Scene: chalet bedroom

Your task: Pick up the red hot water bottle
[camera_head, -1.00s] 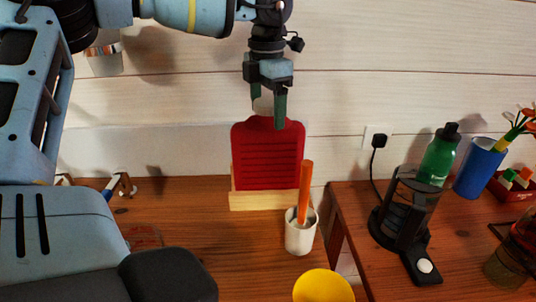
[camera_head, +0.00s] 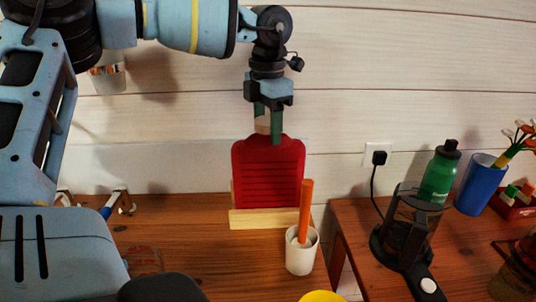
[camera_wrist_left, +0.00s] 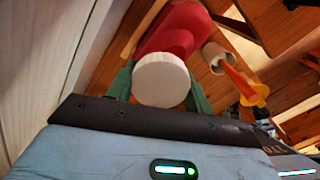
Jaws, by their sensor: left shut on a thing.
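The red hot water bottle (camera_head: 268,175) stands upright in a pale wooden holder (camera_head: 264,219) on the wooden surface, against the white plank wall. My left gripper (camera_head: 269,138) comes down from above, its green fingers shut around the bottle's neck. In the left wrist view, the white cap (camera_wrist_left: 161,80) sits between the green fingers, with the red body (camera_wrist_left: 180,33) beyond it. The bottle's lower edge is behind the holder's front. My right gripper is not in view.
A white cup (camera_head: 301,254) with an orange stick stands close by at the front right. A yellow object (camera_head: 323,297) is at the bottom edge. On the right table are a black coffee press (camera_head: 408,232), green bottle (camera_head: 439,175) and blue cup (camera_head: 478,184).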

